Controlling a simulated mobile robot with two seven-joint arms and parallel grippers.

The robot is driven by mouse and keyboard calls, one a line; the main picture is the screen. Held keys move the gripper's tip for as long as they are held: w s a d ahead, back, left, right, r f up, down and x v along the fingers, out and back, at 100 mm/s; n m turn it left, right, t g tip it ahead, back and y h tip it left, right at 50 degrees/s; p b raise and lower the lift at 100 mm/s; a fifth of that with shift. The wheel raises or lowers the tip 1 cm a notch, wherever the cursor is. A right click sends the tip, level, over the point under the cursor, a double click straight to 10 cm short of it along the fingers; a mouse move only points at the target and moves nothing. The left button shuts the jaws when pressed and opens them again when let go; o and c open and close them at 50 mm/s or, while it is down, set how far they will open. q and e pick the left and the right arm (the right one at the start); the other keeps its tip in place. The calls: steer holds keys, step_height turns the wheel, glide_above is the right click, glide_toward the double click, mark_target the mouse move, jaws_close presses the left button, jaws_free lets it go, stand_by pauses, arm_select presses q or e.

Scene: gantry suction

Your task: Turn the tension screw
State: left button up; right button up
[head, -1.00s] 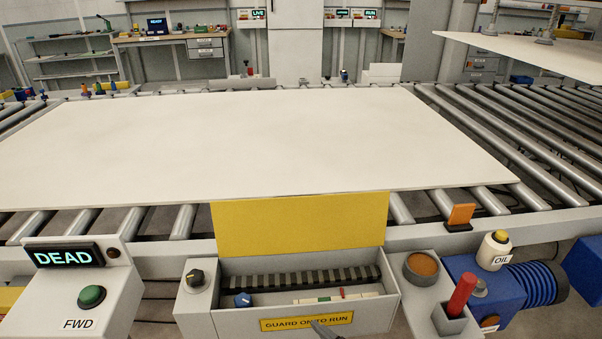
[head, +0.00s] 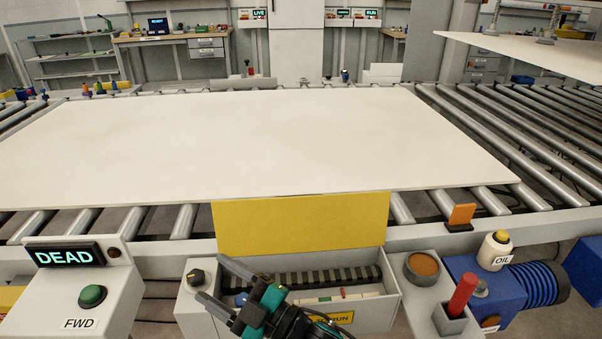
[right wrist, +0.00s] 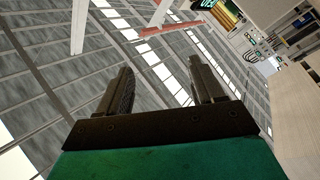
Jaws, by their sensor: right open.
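The open grey box (head: 386,310) at the front of the conveyor has its yellow guard (head: 300,222) raised. Inside lie a dark ribbed belt (head: 340,278), a pale strip with green and red marks (head: 365,295), and a blue knob (head: 241,298), likely the tension screw, now partly covered. My right gripper (head: 214,279) reaches over the box from the lower right, fingers pointing up-left, apart and empty. The right wrist view shows the two fingers (right wrist: 165,85) spread with nothing between them. Whether they touch the knob cannot be told. My left gripper is not in view.
A black knob (head: 196,277) sits on the box's left block. Right are a red handle (head: 461,294), a blue motor (head: 535,283) and an oil bottle (head: 494,251). A large white board (head: 260,140) covers the rollers.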

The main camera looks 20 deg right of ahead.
steer(key=a+r+n+g+y, duration=0.3)
steer(key=n+g, duration=0.4)
steer(key=n, duration=0.2)
steer(key=a+r+n+g+y, duration=0.2)
steer(key=r+n+g+y, duration=0.15)
steer(key=n+g, duration=0.55)
steer(key=w+d+r+n+g+h, duration=0.1)
steer(key=d+r+n+g+h, duration=0.1)
steer(key=d, duration=0.5)
steer(key=w+d+r+n+g+h, duration=0.2)
steer(key=d+r+n+h, duration=0.2)
steer(key=d+n+h, duration=0.2)
steer(key=w+d+r+n+g+h, duration=0.2)
steer(key=d+n+h, duration=0.3)
steer(key=d, duration=0.3)
steer(key=shift+r+n, duration=0.5)
steer(key=shift+r, duration=0.05)
steer(key=shift+c, duration=0.2)
